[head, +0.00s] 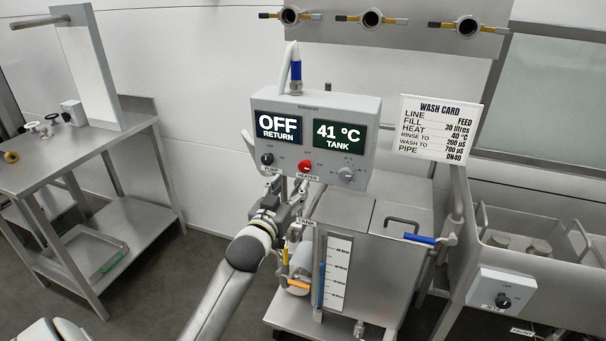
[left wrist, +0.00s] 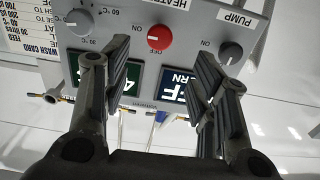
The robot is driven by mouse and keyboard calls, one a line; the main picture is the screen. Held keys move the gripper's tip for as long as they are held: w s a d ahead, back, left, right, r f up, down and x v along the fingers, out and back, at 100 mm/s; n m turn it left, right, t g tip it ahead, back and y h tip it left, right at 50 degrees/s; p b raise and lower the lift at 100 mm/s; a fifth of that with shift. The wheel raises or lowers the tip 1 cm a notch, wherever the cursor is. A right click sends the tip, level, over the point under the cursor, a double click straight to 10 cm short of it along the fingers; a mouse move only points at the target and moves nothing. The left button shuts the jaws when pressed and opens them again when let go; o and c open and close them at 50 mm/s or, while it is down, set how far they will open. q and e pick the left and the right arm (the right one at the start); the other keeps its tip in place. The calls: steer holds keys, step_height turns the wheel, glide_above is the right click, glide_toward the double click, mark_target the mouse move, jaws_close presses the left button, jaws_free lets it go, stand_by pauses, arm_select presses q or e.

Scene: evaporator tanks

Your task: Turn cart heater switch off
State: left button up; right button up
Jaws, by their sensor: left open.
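The heater switch is a red round knob (head: 305,166) at the lower middle of the grey control box (head: 375,110) on the cart. It also shows upside down in the left wrist view (left wrist: 158,38), with OFF lettering beside it. My left gripper (head: 291,187) is just below the box, empty and apart from the knob. In the left wrist view its open fingers (left wrist: 163,66) stand on either side of the knob in the picture. My right gripper is not seen.
The box's displays read OFF RETURN and 41 °C TANK. A dark pump knob (head: 267,159) and a grey dial (head: 346,174) flank the red knob closely. A wash card (head: 440,128) hangs to the right. The cart's tank (head: 370,265) stands below; a steel table (head: 90,155) is left.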

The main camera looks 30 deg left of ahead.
mark_target(304, 169)
arm_select(q)
steer(key=p+x, duration=0.1)
steer(key=x, duration=0.9)
steer(key=shift+w+f, duration=0.1)
steer(key=shift+w, duration=0.2)
steer(key=shift+c, duration=0.3)
steer(key=c, duration=1)
